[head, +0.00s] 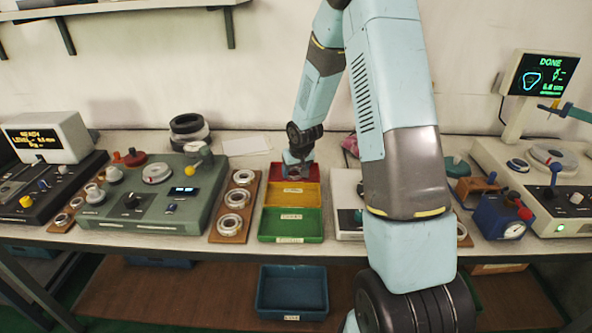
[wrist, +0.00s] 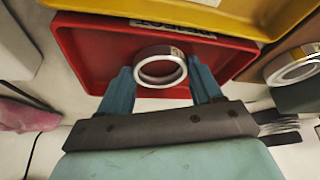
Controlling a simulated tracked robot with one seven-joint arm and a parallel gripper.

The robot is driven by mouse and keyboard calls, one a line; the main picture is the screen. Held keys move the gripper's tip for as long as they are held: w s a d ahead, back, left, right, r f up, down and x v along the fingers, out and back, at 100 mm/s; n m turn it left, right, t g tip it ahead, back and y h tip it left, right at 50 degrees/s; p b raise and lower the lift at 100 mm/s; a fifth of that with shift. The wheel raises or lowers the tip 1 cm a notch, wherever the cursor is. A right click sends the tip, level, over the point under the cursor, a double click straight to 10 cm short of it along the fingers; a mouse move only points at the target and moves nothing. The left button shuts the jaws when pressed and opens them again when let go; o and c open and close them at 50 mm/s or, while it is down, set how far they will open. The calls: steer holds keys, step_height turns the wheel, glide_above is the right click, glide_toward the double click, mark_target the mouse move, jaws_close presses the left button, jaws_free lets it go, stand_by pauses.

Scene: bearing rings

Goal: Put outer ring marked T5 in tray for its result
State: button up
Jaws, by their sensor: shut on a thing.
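My gripper (head: 297,165) points down at the red tray (head: 277,170), the rearmost of a stack-like row of trays. In the wrist view its blue fingers (wrist: 162,84) are shut on a silver bearing ring (wrist: 146,78), one finger on each side. The ring is over the inside of the red tray (wrist: 85,55); I cannot tell whether it touches the floor. A small tag shows on the ring, but I cannot read it. In front of the red tray are a yellow tray (head: 280,202) and a green tray (head: 278,222), with labels on their fronts.
A wooden board (head: 232,234) with several rings lies left of the trays. A grey-green instrument (head: 135,225) stands further left. At right, a screen (head: 543,75) reads DONE. A pink cloth (head: 350,146) lies behind. A blue bin (head: 292,285) sits below the table.

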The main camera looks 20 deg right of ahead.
steer(key=shift+s+f, duration=0.15)
steer(key=shift+f, duration=0.1)
steer(key=o, duration=1)
steer(key=shift+s+f, duration=0.1)
steer(key=shift+o, duration=0.5)
steer(key=shift+r, duration=0.45)
steer(key=s+r+h, duration=0.1)
steer(key=s+r, duration=0.8)
steer(key=r, duration=0.4)
steer(key=s+r+h, duration=0.1)
steer(key=s+r, duration=0.8)
steer(key=r, duration=0.5)
steer(key=s+r, duration=0.3)
steer(key=s, duration=0.6)
steer(key=s+r+m+t+y, duration=0.1)
steer(key=s+r, duration=0.2)
steer(key=s, duration=0.6)
steer(key=shift+d+r+y, duration=0.2)
steer(key=shift+r+y, duration=0.05)
steer(key=shift+y, duration=0.05)
